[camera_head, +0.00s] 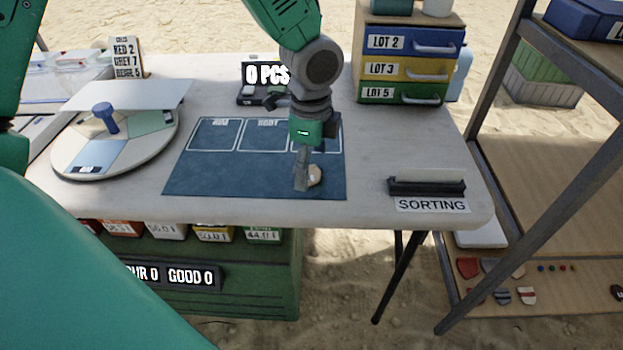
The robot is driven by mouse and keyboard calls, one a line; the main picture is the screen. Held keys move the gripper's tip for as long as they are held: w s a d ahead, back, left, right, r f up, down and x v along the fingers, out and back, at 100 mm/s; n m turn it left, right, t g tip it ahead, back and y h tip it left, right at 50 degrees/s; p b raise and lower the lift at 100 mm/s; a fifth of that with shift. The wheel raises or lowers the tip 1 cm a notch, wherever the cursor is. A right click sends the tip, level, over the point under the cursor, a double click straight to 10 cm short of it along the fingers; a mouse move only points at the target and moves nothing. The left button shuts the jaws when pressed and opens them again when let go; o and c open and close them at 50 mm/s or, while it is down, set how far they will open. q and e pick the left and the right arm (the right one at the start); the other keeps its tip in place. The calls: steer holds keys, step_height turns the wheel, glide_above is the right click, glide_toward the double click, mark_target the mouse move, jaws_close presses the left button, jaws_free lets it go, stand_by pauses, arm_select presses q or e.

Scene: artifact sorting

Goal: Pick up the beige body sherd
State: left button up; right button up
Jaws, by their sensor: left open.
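A small beige body sherd (315,175) lies on the blue mat (225,180), near the mat's front right. My left gripper (304,178) points down right at the sherd and is open. Its fingers hide the left part of the sherd, and I cannot tell whether they touch it. My right gripper is not in view.
A round turntable (67,160) with a blue knob (105,117) and a pale panel stands at left. A counter reading "0 PCS" (267,76) and LOT drawers (408,60) stand at the back. A black holder (427,187) is at right. The table between mat and holder is clear.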

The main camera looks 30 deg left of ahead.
arm_select(q)
steer(key=shift+a+f, duration=0.25)
steer(key=shift+f, duration=0.7)
steer(key=shift+a+f, duration=0.15)
steer(key=shift+f, duration=0.05)
steer(key=shift+a+r, duration=0.1)
steer(key=shift+a, duration=0.05)
steer(key=shift+d, duration=0.25)
steer(key=c, duration=1.1)
steer(key=shift+d+r, duration=0.1)
steer(key=shift+d, duration=0.1)
steer(key=shift+c, duration=0.2)
